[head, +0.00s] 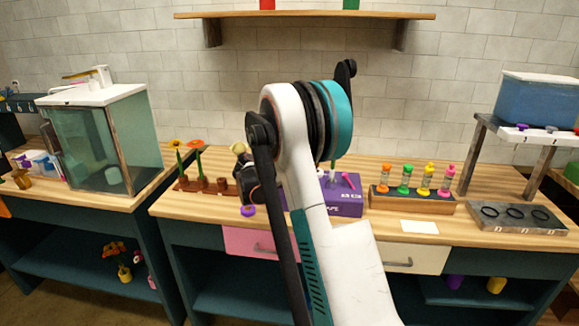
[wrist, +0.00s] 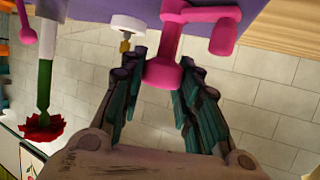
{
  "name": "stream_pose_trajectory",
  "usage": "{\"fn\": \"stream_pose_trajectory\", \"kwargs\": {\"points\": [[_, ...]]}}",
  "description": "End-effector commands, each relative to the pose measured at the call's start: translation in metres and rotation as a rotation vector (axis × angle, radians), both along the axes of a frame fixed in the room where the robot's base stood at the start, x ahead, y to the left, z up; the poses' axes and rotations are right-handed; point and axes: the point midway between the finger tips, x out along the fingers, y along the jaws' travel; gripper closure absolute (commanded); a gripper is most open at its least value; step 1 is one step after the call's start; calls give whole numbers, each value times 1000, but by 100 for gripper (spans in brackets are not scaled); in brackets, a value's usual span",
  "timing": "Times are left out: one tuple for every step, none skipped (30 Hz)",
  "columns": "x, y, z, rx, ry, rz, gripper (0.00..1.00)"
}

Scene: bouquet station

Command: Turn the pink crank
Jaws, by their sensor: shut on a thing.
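The pink crank (wrist: 172,40) shows in the wrist view at the top centre, against a purple surface. Its rounded handle end (wrist: 163,73) sits between the dark teal fingertips of my gripper (wrist: 160,80), which is shut on it. In the head view the purple box (head: 345,205) stands on the middle table, partly hidden behind my arm. A small pink part (head: 348,181) shows on it. My arm hides most of the crank area there, and I cannot make out my fingertips in that view.
A red flower on a green stem (wrist: 45,90) is left of my gripper, and a white disc (wrist: 127,24) lies close by. A rack of coloured bottles (head: 412,200) stands right of the box. Potted flowers (head: 197,170) stand to the left.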

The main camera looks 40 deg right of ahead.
Motion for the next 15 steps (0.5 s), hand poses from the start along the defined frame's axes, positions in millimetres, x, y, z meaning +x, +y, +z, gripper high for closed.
{"fn": "stream_pose_trajectory", "kwargs": {"points": [[1, 1, -1, 2, 1, -19, 94], [1, 1, -1, 2, 0, -30, 94], [1, 1, -1, 3, 0, -45, 94], [1, 1, -1, 3, 0, -54, 94], [1, 1, -1, 3, 0, -62, 94], [1, 1, -1, 3, 1, -71, 94], [0, 1, -1, 3, 1, -78, 94], [0, 1, -1, 3, 0, -82, 94], [0, 1, -1, 3, 0, -88, 94], [0, 1, -1, 3, 0, -91, 94], [0, 1, -1, 3, -1, -94, 94], [0, 1, -1, 3, 1, -96, 94], [0, 1, -1, 3, 0, -98, 94], [0, 1, -1, 3, 0, -99, 94], [0, 1, -2, 3, 1, -100, 94]]}}
